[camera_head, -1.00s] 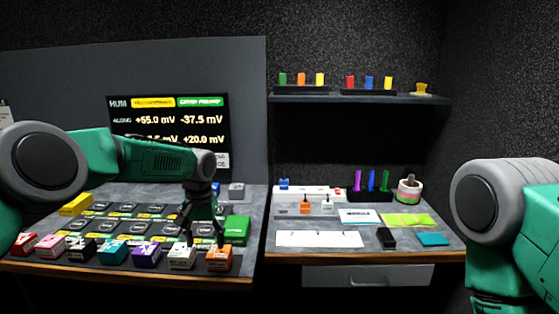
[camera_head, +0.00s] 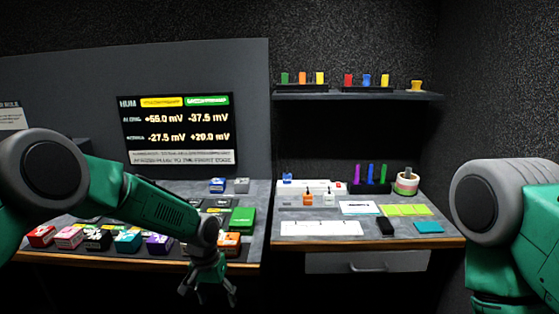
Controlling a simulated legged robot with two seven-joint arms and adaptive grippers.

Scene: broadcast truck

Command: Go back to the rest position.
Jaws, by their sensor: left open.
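My left arm comes in from the left, and my left gripper (camera_head: 207,291) hangs below and in front of the left desk's front edge. Its fingers are spread and nothing shows between them. An orange block (camera_head: 229,243) sits on the desk just behind it, partly covered by the gripper's wrist. Of my right arm, only a green and grey upper part shows at the right edge; the right gripper is out of view.
Several coloured blocks line the left desk's front, among them a red one (camera_head: 41,236) and a purple one (camera_head: 159,245). A green block (camera_head: 242,220) stands behind. The right desk holds a black box (camera_head: 385,226), a teal pad (camera_head: 428,227) and papers. A screen (camera_head: 176,128) stands behind.

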